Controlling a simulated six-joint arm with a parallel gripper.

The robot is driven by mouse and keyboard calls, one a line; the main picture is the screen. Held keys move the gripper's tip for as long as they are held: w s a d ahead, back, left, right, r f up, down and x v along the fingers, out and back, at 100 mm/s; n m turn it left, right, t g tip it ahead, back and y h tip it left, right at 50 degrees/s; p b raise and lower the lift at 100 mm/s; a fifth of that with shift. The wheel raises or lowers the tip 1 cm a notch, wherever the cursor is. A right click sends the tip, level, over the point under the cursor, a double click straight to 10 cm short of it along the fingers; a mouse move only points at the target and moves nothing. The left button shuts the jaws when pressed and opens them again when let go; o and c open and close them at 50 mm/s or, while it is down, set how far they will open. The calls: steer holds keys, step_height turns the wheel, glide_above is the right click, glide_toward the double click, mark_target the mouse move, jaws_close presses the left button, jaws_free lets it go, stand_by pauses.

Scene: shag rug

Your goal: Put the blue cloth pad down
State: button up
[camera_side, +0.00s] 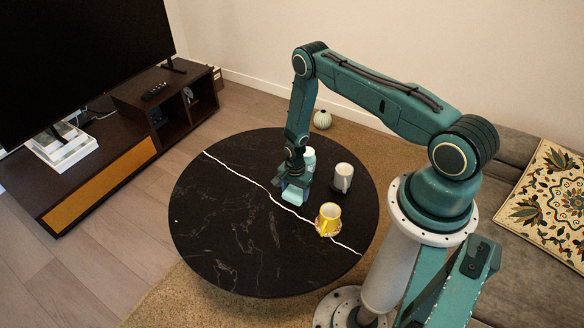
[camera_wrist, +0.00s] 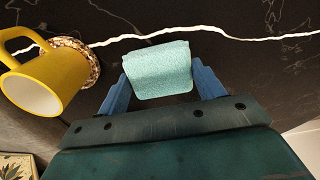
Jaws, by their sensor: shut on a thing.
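The blue cloth pad (camera_wrist: 158,70) is a small pale-blue folded piece, held between the two blue fingers of my gripper (camera_wrist: 161,82) in the wrist view. In the side view the pad (camera_side: 292,195) shows under my gripper (camera_side: 291,186), low over the black round table (camera_side: 225,230), close to its white vein. I cannot tell whether the pad touches the tabletop. My gripper is shut on it.
A yellow mug (camera_side: 329,219) sits on a patterned coaster (camera_wrist: 92,62), near the pad. A grey mug (camera_side: 343,177) stands to the right, and a pale-teal item (camera_side: 309,157) stands behind my gripper, partly hidden. The table's left and front are clear.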

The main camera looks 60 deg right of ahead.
mark_target(295, 192)
steer(key=shift+f, duration=1.85)
steer(key=shift+f, duration=0.15)
steer(key=o, duration=0.9)
steer(key=shift+o, duration=0.2)
steer(key=shift+r, duration=6.15)
steer(key=shift+r, duration=0.1)
